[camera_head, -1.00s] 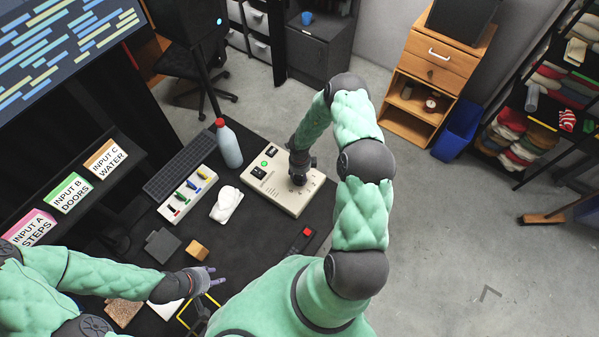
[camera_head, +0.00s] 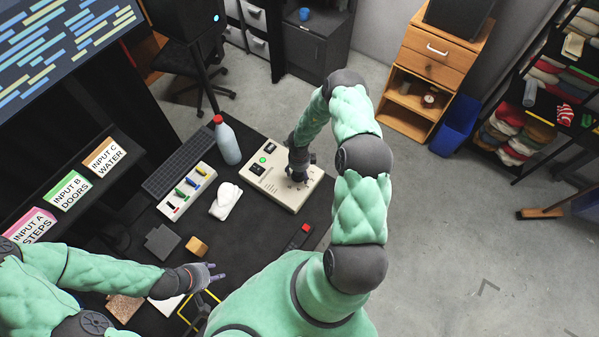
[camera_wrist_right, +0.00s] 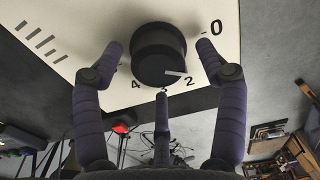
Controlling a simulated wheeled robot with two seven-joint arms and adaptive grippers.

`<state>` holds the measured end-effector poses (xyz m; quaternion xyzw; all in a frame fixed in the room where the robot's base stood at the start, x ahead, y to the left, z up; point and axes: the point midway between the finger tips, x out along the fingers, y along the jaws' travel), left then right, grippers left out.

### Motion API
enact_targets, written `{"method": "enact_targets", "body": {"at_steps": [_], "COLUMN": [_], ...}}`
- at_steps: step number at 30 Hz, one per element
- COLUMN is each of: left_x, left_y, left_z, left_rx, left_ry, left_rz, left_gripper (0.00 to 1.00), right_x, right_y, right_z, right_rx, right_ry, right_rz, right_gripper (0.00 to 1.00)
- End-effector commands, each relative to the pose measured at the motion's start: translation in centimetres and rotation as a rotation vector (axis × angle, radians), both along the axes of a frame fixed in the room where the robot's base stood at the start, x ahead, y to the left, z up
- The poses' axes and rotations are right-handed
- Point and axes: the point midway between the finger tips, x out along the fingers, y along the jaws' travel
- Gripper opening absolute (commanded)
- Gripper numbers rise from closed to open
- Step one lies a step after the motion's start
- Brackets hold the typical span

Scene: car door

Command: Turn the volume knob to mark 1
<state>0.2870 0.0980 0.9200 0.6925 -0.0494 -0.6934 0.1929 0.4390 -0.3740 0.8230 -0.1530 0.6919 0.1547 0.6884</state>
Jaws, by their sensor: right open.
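The volume knob (camera_wrist_right: 160,52) is a round dark knob on a cream panel. Its white pointer line faces lower right, close to the numeral 2. The numerals 0, 2, 3 and 4 show; no 1 is visible, and my right finger covers part of the dial. My right gripper (camera_wrist_right: 160,45) is open, one finger on each side of the knob with small visible gaps and a third finger below. In the head view my right gripper (camera_head: 299,168) is over the control panel (camera_head: 265,183) and hides the knob. My left gripper (camera_head: 212,275) is open and empty over the near table.
A bottle with a red cap (camera_head: 228,142), a strip of coloured switches (camera_head: 187,193), a white object (camera_head: 225,201) and a keyboard (camera_head: 178,166) stand left of the panel. A black device with a red button (camera_head: 298,236) lies in front.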

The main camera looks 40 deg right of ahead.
Motion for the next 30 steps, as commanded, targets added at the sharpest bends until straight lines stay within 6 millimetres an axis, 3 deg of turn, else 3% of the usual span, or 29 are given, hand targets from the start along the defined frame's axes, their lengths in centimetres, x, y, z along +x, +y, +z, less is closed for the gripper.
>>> {"method": "enact_targets", "body": {"at_steps": [8, 21, 30], "left_x": [0.0, 0.0, 0.0], "left_y": [0.0, 0.0, 0.0], "left_z": [0.0, 0.0, 0.0], "left_rx": [0.000, 0.000, 0.000], "left_ry": [0.000, 0.000, 0.000], "left_rz": [0.000, 0.000, 0.000], "left_gripper": [0.40, 0.40, 0.40], "right_x": [0.2, 0.1, -0.1], "right_y": [-0.2, -0.1, -0.1], "right_z": [2.3, 10.2, 12.0], "right_rx": [-0.003, -0.001, 0.001], "right_ry": [-0.005, -0.003, 0.002], "right_rz": [-0.001, -0.001, -0.002], "right_gripper": [0.73, 0.73, 0.73]}}
